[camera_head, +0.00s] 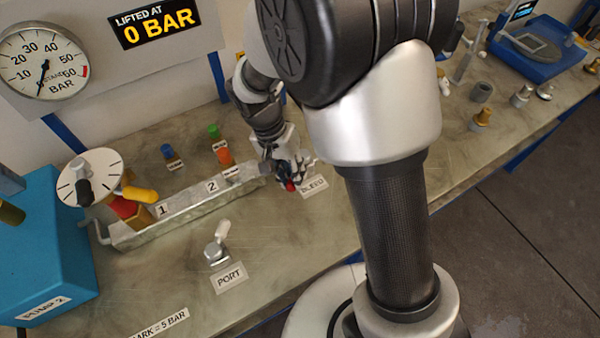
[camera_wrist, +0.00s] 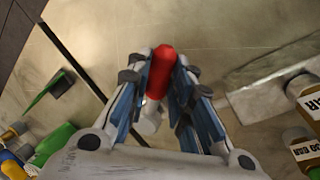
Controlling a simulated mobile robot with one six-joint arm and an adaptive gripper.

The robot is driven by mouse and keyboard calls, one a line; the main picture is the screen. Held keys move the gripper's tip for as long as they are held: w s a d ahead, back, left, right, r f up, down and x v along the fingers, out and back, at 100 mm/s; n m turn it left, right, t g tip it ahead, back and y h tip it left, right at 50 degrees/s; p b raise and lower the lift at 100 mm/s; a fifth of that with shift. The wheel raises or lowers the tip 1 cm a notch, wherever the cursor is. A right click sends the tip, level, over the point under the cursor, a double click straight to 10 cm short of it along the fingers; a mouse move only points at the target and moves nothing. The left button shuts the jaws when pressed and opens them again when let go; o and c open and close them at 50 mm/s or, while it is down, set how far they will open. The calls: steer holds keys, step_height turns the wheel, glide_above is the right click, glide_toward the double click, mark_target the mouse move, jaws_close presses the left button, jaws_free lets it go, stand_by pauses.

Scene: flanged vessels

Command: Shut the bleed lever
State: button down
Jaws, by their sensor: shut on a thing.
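The bleed lever has a red handle (camera_head: 290,186), just behind the BLEED label (camera_head: 314,187) on the bench. It also shows as a red grip on a pale stem in the wrist view (camera_wrist: 161,72). My gripper (camera_head: 286,177) is shut on the red handle; in the wrist view its two fingers (camera_wrist: 160,66) lie on either side of it. The lever's base is mostly hidden by my gripper, so I cannot tell its exact angle to its fitting.
A metal tray (camera_head: 190,221) marked 1 and 2 lies left of my gripper. Small coloured fittings, one orange (camera_head: 224,157), stand behind it. A PORT fitting (camera_head: 216,250) stands in front. A gauge (camera_head: 42,62) and a 0 BAR display (camera_head: 154,24) are behind.

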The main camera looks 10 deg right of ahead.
steer(key=shift+w+a+m+g+y+p, duration=0.25)
steer(key=shift+w+a+m+p, duration=0.35)
steer(key=shift+m, duration=0.75)
steer(key=shift+w+a+m+g+y+p, duration=0.15)
steer(key=shift+w+a+m+y+p, duration=0.2)
steer(key=shift+w+m+p, duration=0.7)
steer(key=shift+w+a+m+g+y+p, duration=0.25)
steer(key=shift+w+a+m, duration=0.3)
steer(key=shift+m, duration=1.05)
steer(key=c, duration=1.4)
jaws_free()
steer(key=shift+c, duration=0.2)
steer(key=v, duration=1.2)
